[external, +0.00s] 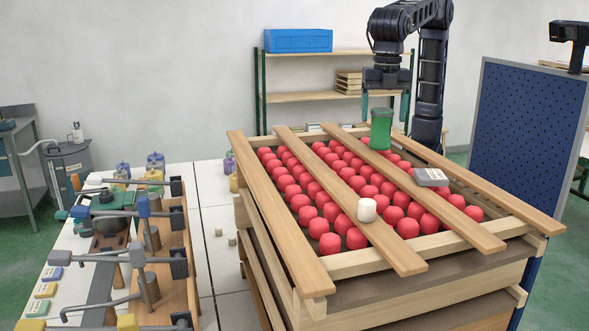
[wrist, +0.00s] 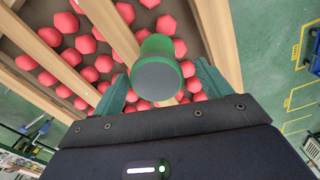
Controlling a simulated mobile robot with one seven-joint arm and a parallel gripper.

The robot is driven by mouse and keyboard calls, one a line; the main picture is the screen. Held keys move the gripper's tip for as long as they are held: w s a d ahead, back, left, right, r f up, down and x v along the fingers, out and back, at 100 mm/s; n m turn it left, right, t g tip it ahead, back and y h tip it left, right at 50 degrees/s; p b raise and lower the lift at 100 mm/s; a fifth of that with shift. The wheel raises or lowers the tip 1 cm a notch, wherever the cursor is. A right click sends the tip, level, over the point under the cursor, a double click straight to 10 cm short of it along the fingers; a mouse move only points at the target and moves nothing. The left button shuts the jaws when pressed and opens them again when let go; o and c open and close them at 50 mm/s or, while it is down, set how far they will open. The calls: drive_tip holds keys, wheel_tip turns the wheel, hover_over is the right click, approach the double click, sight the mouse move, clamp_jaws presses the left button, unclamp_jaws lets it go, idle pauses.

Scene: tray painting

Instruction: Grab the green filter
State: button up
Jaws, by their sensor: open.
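The green filter (external: 381,129) is a green cylinder standing upright on a wooden slat at the back right of the tray stack. In the wrist view the green filter (wrist: 157,68) shows its grey round top, between and just beyond my fingertips. My gripper (external: 385,108) points down above and around the filter's upper end, with one finger to each side. In the wrist view my gripper (wrist: 160,85) is open, with gaps on both sides of the filter.
Wooden slats (external: 340,190) cross a tray of red rounded pieces (external: 330,243). A bench with clamps (external: 150,235) stands left, and a blue perforated panel (external: 525,120) stands right.

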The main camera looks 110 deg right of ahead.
sight(382, 123)
drive_tip(key=shift+w+d+f, duration=0.1)
drive_tip(key=shift+w+f, duration=0.05)
drive_tip(key=shift+f, duration=1.6)
drive_tip(key=c, duration=1.1)
drive_tip(key=shift+r, duration=0.1)
